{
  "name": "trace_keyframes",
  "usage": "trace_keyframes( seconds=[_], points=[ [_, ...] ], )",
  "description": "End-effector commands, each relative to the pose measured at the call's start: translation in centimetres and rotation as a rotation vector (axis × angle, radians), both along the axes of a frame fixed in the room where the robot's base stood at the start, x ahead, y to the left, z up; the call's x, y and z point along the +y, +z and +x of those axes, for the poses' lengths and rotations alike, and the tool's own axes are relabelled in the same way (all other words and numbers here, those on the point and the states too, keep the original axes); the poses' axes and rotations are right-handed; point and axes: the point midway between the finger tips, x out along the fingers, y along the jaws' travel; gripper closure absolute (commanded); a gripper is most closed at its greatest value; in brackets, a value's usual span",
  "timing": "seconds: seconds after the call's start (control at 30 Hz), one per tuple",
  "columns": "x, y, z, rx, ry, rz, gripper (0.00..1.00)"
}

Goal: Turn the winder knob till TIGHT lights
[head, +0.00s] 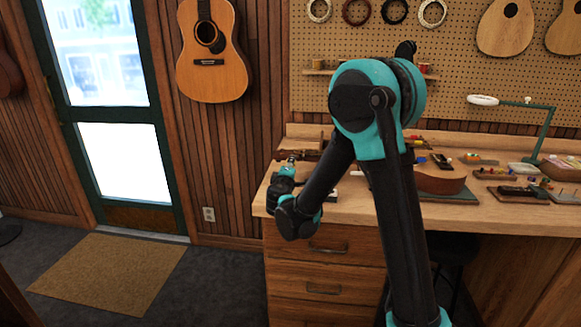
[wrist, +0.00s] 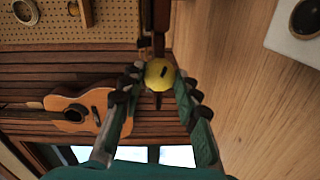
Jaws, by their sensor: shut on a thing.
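In the wrist view a round yellow knob (wrist: 159,73) with a dark slot-like mark sits between the two fingers of my gripper (wrist: 158,82). The fingers touch it from both sides, and the gripper is shut on it. A dark wooden part (wrist: 159,30) extends behind the knob, probably the winder's body. In the head view my gripper (head: 287,170) is at the left end of the workbench, and my arm hides much of that area. The knob cannot be made out there. I see no lit TIGHT lamp in either view.
A white block (wrist: 300,28) with a dark round face shows in the wrist view. A guitar (head: 212,60) hangs on the wall. Floor space lies left.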

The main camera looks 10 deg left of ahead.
Motion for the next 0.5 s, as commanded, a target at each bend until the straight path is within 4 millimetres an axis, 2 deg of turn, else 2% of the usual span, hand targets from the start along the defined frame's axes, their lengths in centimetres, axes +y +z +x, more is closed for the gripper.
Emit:
trace_keyframes(
  seconds=[0.2,0.5],
  points=[
    [-0.09,-0.10,-0.06,-0.005,-0.001,0.194,0.97],
    [-0.10,-0.15,-0.08,-0.013,-0.002,0.394,0.97]
  ],
)
